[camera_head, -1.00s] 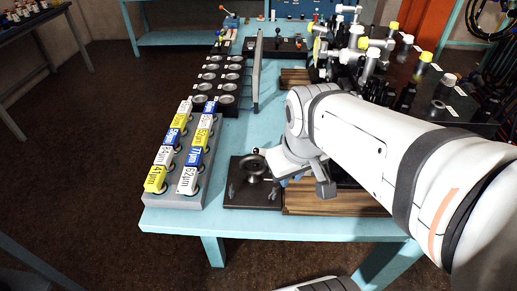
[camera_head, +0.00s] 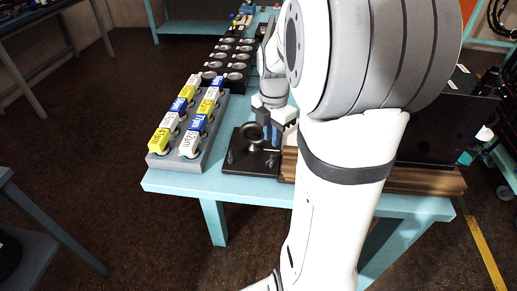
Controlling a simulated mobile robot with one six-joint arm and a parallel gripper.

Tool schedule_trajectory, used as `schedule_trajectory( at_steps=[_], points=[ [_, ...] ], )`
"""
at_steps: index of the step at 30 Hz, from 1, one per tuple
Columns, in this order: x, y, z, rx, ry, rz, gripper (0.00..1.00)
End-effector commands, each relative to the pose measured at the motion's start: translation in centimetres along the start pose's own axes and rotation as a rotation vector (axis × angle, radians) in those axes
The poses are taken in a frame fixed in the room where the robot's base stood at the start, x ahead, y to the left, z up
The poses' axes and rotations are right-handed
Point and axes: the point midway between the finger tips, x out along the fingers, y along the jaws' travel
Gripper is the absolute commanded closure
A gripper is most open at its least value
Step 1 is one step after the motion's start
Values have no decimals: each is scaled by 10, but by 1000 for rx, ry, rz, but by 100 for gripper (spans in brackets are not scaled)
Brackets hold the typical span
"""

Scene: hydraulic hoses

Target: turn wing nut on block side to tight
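My gripper (camera_head: 273,120) points down just above the right part of a dark square plate (camera_head: 236,166) at the table's front edge. A dark round ring-like fitting (camera_head: 252,151) stands on this plate, to the left of and below the gripper in the picture. Small blue-grey parts show at and below the dark fingers; I cannot tell whether they belong to the gripper or to something between the fingers. The finger gap is too small to judge. I cannot make out a wing nut or the side of a block; my arm hides much of the right of the table.
A grey rack (camera_head: 215,143) of labelled yellow, white and blue caps stands left of the plate. Black holders with round cups (camera_head: 236,67) lie behind it. A wooden board (camera_head: 425,180) with dark equipment is on the right, partly behind my arm.

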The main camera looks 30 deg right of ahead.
Motion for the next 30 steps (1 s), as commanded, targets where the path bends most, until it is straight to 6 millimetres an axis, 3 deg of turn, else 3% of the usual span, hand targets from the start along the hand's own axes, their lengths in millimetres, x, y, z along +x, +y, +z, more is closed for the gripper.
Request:
schedule_trajectory(
  at_steps=[16, 27, 30],
  points=[
    [70, -4, 6, 4, 2, -2, 84],
    [78, -4, 6, 6, 0, 0, 84],
    [78, -4, 6, 6, 0, 0, 91]
  ],
)
